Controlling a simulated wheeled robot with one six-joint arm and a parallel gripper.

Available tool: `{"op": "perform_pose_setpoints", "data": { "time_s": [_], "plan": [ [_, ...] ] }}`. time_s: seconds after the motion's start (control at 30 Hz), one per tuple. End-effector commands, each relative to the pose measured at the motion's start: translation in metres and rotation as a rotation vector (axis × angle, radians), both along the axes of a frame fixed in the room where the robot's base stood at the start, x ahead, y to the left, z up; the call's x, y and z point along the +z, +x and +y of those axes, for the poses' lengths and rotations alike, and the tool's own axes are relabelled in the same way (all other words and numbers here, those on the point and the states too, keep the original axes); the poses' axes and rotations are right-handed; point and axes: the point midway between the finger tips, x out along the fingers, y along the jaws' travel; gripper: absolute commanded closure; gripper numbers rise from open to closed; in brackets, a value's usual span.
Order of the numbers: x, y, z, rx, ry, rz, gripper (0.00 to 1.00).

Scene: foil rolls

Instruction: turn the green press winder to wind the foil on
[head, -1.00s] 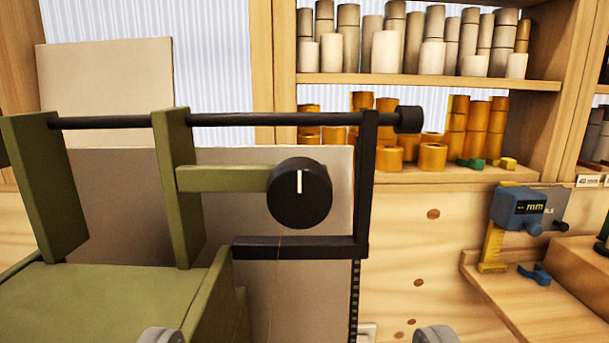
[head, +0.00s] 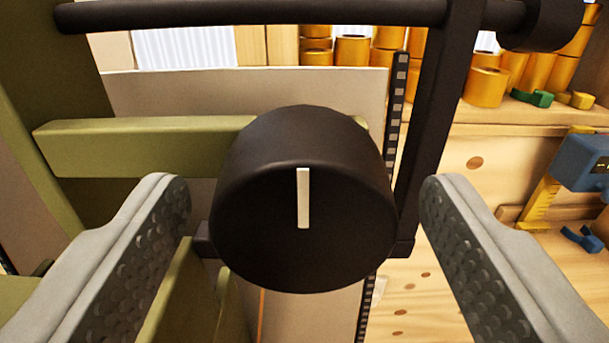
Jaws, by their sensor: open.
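The green press (head: 140,147) fills the left of the view, with an olive arm reaching right to the winder. The winder is a round black knob (head: 265,225) with a white mark that stands upright. My gripper (head: 310,190) is open, with one grey finger on each side of the knob. A gap shows between the knob and each finger, wider on the left of the lower edge than I can measure. The knob hides part of the olive arm and the black frame behind it.
A black rod (head: 250,13) runs across the top to a black end cap. A black upright bar (head: 432,130) stands just right of the knob, close to the right finger. Orange rolls (head: 486,87) sit on a shelf behind. A blue gauge (head: 583,163) is at the far right.

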Motion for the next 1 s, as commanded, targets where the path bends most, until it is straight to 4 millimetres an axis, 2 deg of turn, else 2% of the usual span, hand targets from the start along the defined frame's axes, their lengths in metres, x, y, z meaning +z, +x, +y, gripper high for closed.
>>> {"op": "perform_pose_setpoints", "data": {
  "time_s": [0.3,0.5,0.53,0.83,1.0],
  "plan": [
    [0.0003,0.0014,0.0001,0.000,0.000,0.000,0.32],
    [0.0003,0.0013,0.0002,0.000,0.000,0.000,0.71],
    [0.0003,0.0013,0.0002,0.000,0.000,0.000,0.74],
    [0.0003,0.0012,0.0001,0.000,0.032,0.001,0.74],
    [0.0004,0.0012,0.0002,0.000,0.112,0.004,0.74]
  ]
}}
